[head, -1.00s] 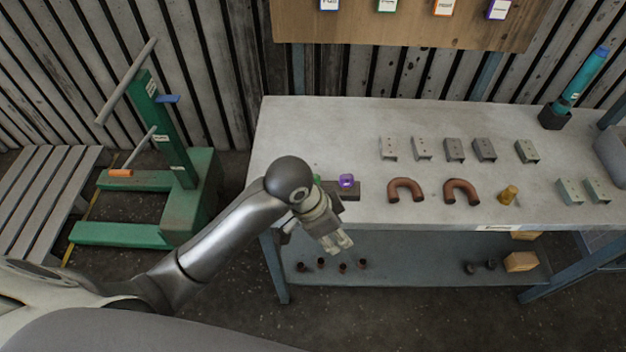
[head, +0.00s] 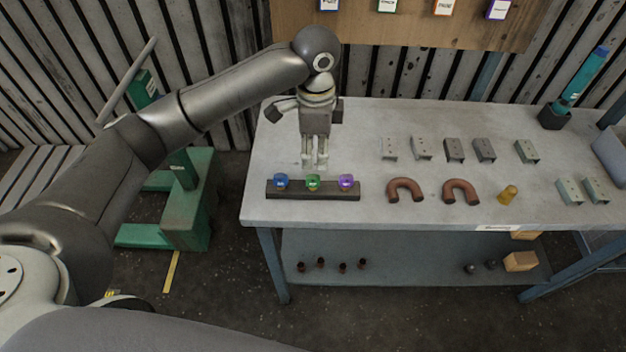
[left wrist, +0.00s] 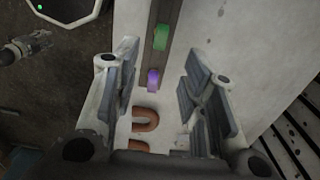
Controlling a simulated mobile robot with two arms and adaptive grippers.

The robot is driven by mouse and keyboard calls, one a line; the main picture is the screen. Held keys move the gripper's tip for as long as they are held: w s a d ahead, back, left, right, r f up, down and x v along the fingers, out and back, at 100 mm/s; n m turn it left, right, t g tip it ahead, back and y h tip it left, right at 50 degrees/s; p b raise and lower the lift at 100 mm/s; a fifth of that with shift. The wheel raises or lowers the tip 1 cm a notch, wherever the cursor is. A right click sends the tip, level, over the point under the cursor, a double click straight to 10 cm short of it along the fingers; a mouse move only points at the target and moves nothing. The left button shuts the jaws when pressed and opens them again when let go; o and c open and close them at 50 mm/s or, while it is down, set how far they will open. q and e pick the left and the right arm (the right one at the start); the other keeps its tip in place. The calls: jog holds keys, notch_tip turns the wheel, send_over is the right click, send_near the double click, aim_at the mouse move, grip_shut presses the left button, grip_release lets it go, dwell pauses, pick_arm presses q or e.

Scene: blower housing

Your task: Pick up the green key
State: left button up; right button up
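The green key (head: 313,182) stands in the middle of a dark rack (head: 330,196) on the table, between a blue key (head: 280,181) and a purple key (head: 346,181). My left gripper (head: 314,166) points down, just behind and above the green key, and looks apart from it. In the left wrist view the green key (left wrist: 161,37) is at the top, beyond the fingers, with the purple key (left wrist: 153,79) below it. My left gripper (left wrist: 160,90) is spread wide and empty in that view.
Brown curved pipes (head: 405,190) lie right of the rack, with a brass piece (head: 508,193) and several grey brackets (head: 454,150) beyond. A green lifting stand (head: 190,205) is on the floor at left. The grey table (head: 370,125) is clear behind the rack.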

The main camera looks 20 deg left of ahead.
aim_at(313, 176)
pick_arm(q)
notch_tip(313, 176, down, 4)
jog(key=shift+f+p, duration=0.25)
jog(key=shift+p, duration=0.05)
jog(key=f, duration=0.1)
jog(key=f+p, duration=0.1)
jog(key=f, duration=0.3)
jog(key=shift+s+a+p, duration=0.1)
jog(key=shift+a+p, duration=0.15)
jog(key=shift+p, duration=0.15)
jog(key=shift+f, duration=0.2)
grip_shut()
